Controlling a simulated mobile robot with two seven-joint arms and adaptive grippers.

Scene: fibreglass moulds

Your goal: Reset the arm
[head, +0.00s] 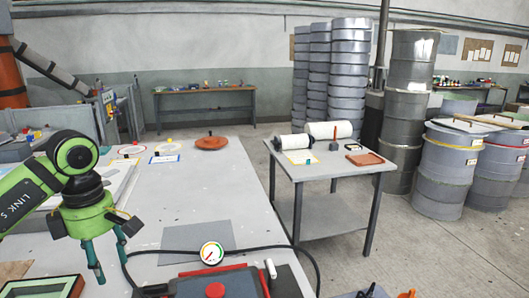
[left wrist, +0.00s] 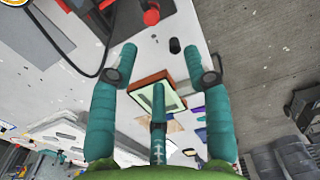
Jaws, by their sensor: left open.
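My left arm comes in from the left in the head view. Its left gripper (head: 110,264) hangs fingers-down over the near left part of the long grey table (head: 190,205). The teal fingers are spread and nothing is between them. In the left wrist view the same gripper (left wrist: 160,70) shows three parted, empty fingers. A tray with an orange-red rim and pale green inside (left wrist: 176,100) lies below, beyond the fingers. It is partly covered by the middle finger. In the head view this tray (head: 42,288) is cut off at the lower left corner. My right gripper cannot be made out.
A pressure gauge (head: 211,253) with a black hose stands near the table's front, by a red-topped device (head: 215,290). A side table (head: 330,166) holds white rolls. Drums (head: 446,165) stand at right. The table's middle is largely clear.

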